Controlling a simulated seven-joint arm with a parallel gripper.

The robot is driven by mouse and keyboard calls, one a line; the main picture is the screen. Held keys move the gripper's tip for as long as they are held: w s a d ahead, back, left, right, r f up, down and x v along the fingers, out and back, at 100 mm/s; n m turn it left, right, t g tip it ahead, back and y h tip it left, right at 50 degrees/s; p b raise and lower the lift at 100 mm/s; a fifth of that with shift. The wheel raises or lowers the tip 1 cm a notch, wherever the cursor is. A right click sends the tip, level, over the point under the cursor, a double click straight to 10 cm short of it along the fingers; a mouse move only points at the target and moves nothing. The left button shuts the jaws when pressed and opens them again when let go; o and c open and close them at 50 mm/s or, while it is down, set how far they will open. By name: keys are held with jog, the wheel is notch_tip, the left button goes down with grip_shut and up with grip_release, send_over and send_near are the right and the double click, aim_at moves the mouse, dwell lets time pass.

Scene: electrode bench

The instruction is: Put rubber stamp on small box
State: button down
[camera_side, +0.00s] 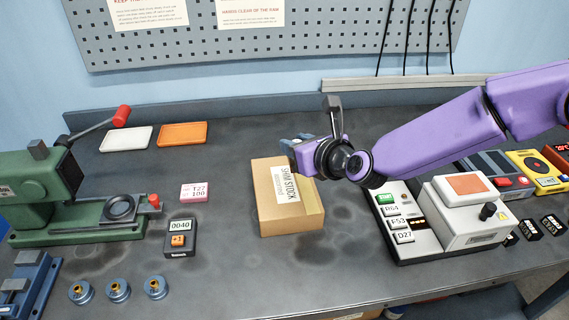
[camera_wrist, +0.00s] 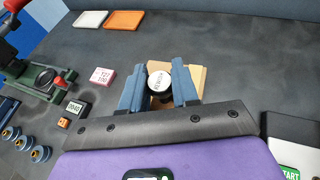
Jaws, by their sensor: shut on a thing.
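The small box (camera_side: 275,206) is a tan cardboard carton with a white "SHIM STOCK" label, in the middle of the bench. My gripper (camera_side: 298,143) is over the box's far end in the side view. In the wrist view my gripper (camera_wrist: 160,84) has its two blue fingers shut on the rubber stamp (camera_wrist: 159,81), whose round pale top with dark lettering shows between them. Part of the box (camera_wrist: 199,75) shows behind the stamp and fingers. The stamp cannot be made out in the side view. I cannot tell whether it touches the box.
A pink block (camera_side: 194,192) and a dark counter (camera_side: 181,238) lie left of the box. A green press (camera_side: 60,205) stands further left. A white device (camera_side: 463,212) stands close on the right. White (camera_side: 127,139) and orange (camera_side: 182,135) trays lie at the back left.

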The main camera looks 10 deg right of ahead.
jog(key=f, duration=0.1)
jog(key=w+a+f, duration=0.2)
jog(key=shift+w+f, duration=0.25)
jog(key=shift+f, duration=0.15)
jog(key=shift+w+a+f, duration=0.1)
jog(key=shift+a+f, duration=0.05)
jog(key=shift+f, duration=1.5)
jog(key=shift+f, duration=0.1)
jog(key=c, duration=0.8)
grip_release()
jog(key=shift+s+r, duration=0.2)
jog(key=v, duration=1.1)
jog(key=shift+s, duration=0.25)
